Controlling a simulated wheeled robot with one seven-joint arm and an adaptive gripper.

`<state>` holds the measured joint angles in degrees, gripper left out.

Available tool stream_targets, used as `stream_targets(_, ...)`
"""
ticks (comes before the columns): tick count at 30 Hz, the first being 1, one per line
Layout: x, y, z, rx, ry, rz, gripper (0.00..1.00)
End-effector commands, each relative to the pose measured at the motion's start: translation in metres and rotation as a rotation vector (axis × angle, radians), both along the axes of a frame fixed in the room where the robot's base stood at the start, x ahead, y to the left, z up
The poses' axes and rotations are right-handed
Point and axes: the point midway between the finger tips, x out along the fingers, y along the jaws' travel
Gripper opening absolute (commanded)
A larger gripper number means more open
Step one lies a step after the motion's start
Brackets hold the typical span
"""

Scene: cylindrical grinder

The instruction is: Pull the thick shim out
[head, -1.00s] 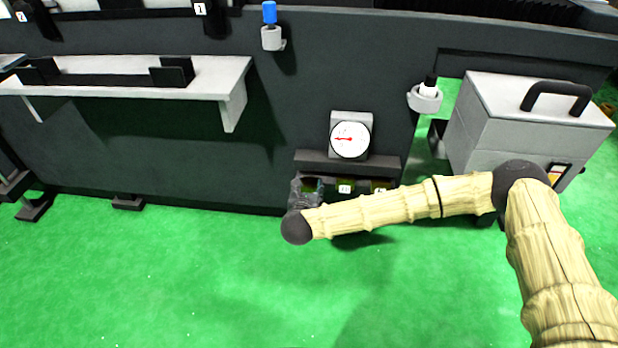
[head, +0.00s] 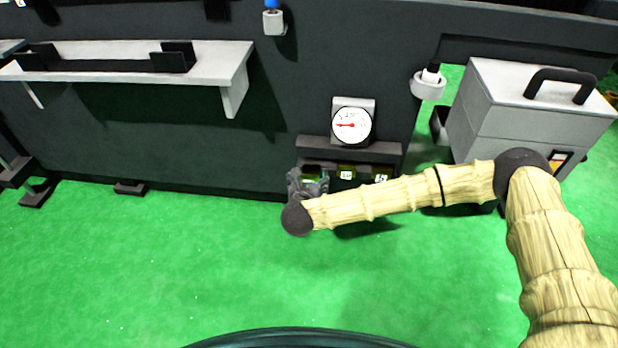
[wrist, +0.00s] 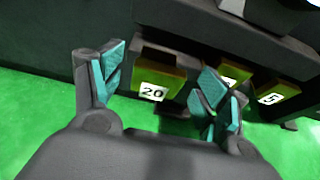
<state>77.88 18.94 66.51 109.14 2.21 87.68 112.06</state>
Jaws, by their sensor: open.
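The shim labelled 20 (wrist: 158,72) is a yellow-brown block in the left slot of a dark rack (head: 352,149), and it looks the thickest. In the wrist view its labelled end sits between the spread teal-padded fingers of my gripper (wrist: 162,74). My gripper is open, and I see no pad pressed on the shim. In the head view my gripper (head: 308,183) is at the rack's left end and mostly hides that shim. A middle shim (wrist: 232,74) is partly behind my right finger. A shim labelled 5 (wrist: 278,92) is at the right.
A round dial gauge (head: 351,125) stands on the rack. A grey box with a black handle (head: 530,105) is to the right, and a white ring holder (head: 428,87) is above. The green floor (head: 150,260) in front is clear.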

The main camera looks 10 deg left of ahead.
Motion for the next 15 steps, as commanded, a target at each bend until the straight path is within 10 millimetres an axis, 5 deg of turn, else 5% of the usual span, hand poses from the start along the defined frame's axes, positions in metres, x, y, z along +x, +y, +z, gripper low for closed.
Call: stream_targets(15, -0.08, 0.0, 0.033, 0.0, 0.001, 0.001, 0.75)
